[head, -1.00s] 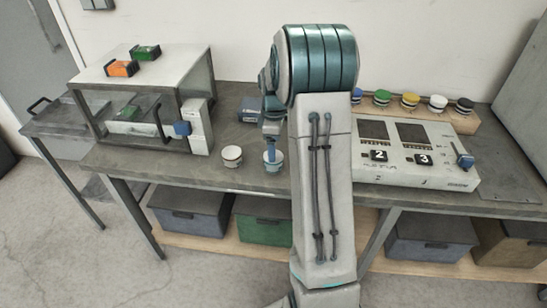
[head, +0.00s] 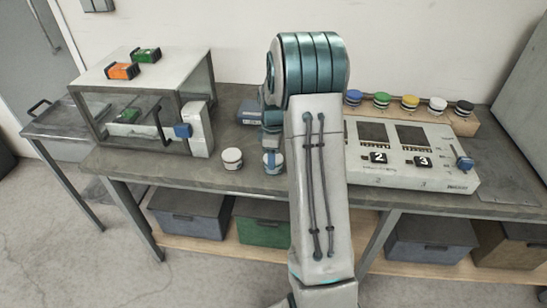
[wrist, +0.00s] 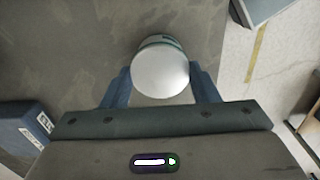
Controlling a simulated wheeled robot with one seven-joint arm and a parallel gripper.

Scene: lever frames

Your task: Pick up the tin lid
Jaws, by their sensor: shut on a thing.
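A tin with a pale round lid (wrist: 160,72) stands on the bench, and the lid faces up in the wrist view. The tin body (head: 273,168) shows in the head view, partly hidden by my gripper. My gripper (wrist: 160,82) has one blue finger on each side of the lid and is shut on it. The lid appears to be still on the tin; I cannot see a gap between them. A second white tin (head: 232,159) stands upright just left of it in the head view.
A blue box (wrist: 22,125) lies nearby.

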